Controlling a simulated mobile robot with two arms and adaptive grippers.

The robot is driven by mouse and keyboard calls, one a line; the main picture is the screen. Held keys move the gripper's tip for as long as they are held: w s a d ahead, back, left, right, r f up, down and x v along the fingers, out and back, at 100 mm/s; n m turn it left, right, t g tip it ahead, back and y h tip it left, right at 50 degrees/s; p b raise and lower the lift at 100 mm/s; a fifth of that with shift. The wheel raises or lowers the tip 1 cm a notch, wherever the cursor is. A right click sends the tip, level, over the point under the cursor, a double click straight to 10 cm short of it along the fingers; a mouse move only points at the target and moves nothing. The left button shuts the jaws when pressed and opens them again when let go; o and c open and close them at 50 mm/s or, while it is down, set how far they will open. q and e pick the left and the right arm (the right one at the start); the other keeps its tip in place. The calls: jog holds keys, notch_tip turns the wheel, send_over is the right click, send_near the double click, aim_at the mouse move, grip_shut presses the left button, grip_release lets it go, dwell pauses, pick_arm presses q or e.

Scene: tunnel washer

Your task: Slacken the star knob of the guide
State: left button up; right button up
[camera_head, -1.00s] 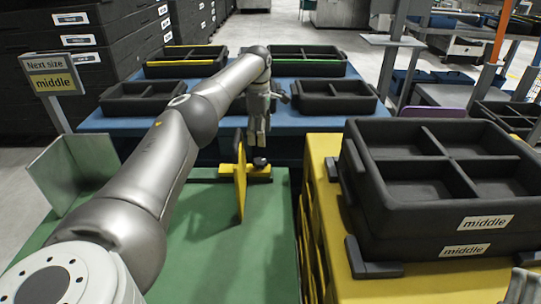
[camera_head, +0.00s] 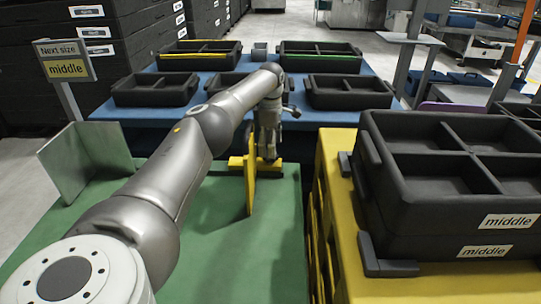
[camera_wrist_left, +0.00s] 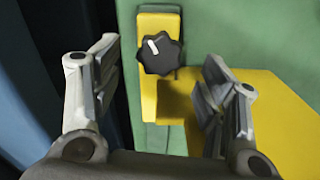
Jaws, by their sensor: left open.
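The star knob (camera_wrist_left: 159,54) is black with a white mark and sits on the yellow foot of the guide. In the left wrist view it lies between and beyond my open fingers, with no finger touching it. The yellow guide (camera_head: 250,183) stands upright on the green table top, and its plate also shows in the left wrist view (camera_wrist_left: 275,115). My left gripper (camera_head: 268,156) points down over the guide's foot and hides the knob in the head view. It also shows in the left wrist view (camera_wrist_left: 155,88), open and empty. My right gripper is not in view.
The green table (camera_head: 220,250) is clear around the guide, with a grey angled plate (camera_head: 85,165) at its left. A yellow stand (camera_head: 340,270) carries stacked black trays (camera_head: 405,200) at right. A blue table (camera_head: 215,110) with several trays stands behind.

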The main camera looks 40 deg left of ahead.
pick_arm(q)
jog(key=shift+f+b, duration=0.4)
jog(key=shift+f, duration=1.2)
jog(key=c, duration=1)
jog(key=shift+r+n+p, duration=0.2)
jog(key=shift+n+p, duration=0.3)
jog(key=shift+p, duration=0.15)
jog(key=shift+n, duration=0.4)
jog(key=shift+f+n+p, duration=0.2)
jog(key=shift+n+p, duration=0.2)
jog(key=shift+n, duration=0.3)
jog(key=o, duration=1)
